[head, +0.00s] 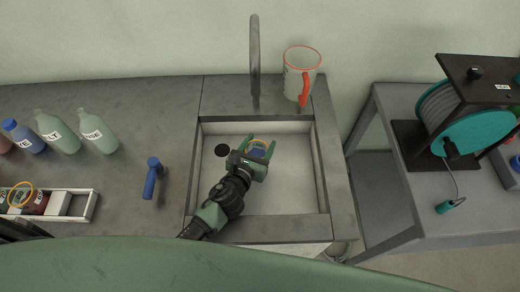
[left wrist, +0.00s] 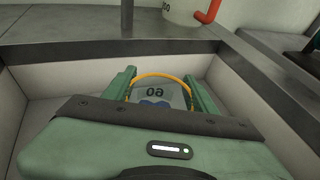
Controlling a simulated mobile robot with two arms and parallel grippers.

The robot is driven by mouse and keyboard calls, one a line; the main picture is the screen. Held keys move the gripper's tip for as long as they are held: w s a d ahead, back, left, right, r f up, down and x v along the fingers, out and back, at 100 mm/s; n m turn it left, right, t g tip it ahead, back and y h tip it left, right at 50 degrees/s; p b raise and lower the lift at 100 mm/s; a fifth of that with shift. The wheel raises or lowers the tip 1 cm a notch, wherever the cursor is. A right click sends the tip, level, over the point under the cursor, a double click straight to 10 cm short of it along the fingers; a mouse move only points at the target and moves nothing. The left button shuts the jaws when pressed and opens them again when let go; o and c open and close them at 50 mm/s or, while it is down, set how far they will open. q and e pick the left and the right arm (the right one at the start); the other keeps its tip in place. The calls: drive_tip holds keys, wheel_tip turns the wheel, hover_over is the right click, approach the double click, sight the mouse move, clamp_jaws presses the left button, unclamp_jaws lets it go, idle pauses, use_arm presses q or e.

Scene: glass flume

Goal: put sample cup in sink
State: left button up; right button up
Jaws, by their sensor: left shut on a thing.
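The sample cup, a small clear cup with a yellow-orange rim and blue marks, shows partly in the head view (head: 258,144) and in the left wrist view (left wrist: 160,92). My left gripper (head: 259,156) is shut on it, with one green finger on each side. The cup is over or inside the sink (head: 292,188), a pale basin set in the grey counter. Its lower part is hidden, so I cannot tell whether it touches the sink floor. My right gripper is not in view.
A tall grey faucet (head: 254,55) stands behind the sink. A clear jug with a red rim (head: 297,77) stands at the back right ledge. A blue-handled object (head: 151,180), several bottles (head: 98,132) and a white tray (head: 88,207) are on the left counter. The sink's right side is clear.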

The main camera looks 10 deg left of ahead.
use_arm(q)
drive_tip(key=shift+f, duration=1.2)
drive_tip(key=shift+f+b, duration=0.1)
drive_tip(key=shift+b, duration=0.25)
drive_tip(key=shift+f, duration=0.15)
drive_tip(key=o, duration=1.4)
drive_tip(key=shift+c, duration=0.2)
drive_tip(key=shift+s+r, duration=0.2)
drive_tip(key=shift+r, duration=0.15)
drive_tip(key=v, duration=0.7)
